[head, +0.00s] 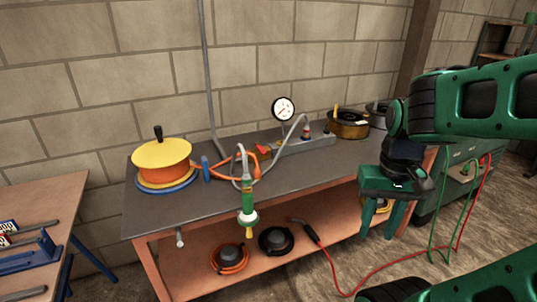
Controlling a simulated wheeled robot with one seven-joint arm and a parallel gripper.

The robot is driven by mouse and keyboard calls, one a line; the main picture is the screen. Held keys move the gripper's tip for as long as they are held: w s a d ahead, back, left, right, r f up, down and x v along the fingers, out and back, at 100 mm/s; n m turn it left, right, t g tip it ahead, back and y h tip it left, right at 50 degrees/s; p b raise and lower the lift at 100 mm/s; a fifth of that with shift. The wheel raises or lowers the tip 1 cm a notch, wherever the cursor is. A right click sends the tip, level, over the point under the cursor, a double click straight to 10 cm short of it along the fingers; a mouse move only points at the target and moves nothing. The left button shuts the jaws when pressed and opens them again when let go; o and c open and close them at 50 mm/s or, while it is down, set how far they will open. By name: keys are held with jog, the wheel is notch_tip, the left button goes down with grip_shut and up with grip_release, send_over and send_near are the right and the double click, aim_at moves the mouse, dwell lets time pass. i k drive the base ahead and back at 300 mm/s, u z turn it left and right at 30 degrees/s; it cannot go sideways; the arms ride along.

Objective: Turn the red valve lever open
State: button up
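The red valve lever (262,149) is a small red piece on the workbench (200,215), beside the orange hose and left of a long grey manifold block (300,146). It is too small to tell its exact angle. My gripper (381,232) hangs fingers down in front of the bench's right end, to the right of the lever and well apart from it. Its two green fingers are apart with nothing between them.
A round pressure gauge (283,109) stands behind the lever. A curved grey hose and a green-and-white tool (248,205) are in front. A yellow-orange pot (161,158) sits left; dark round cans (348,124) stand right. A red cable (385,268) crosses the floor.

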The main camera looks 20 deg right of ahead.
aim_at(257, 147)
jog(key=k, duration=0.95)
jog(key=z, duration=0.45)
jog(key=i, duration=2.25)
jog(key=u, duration=0.45)
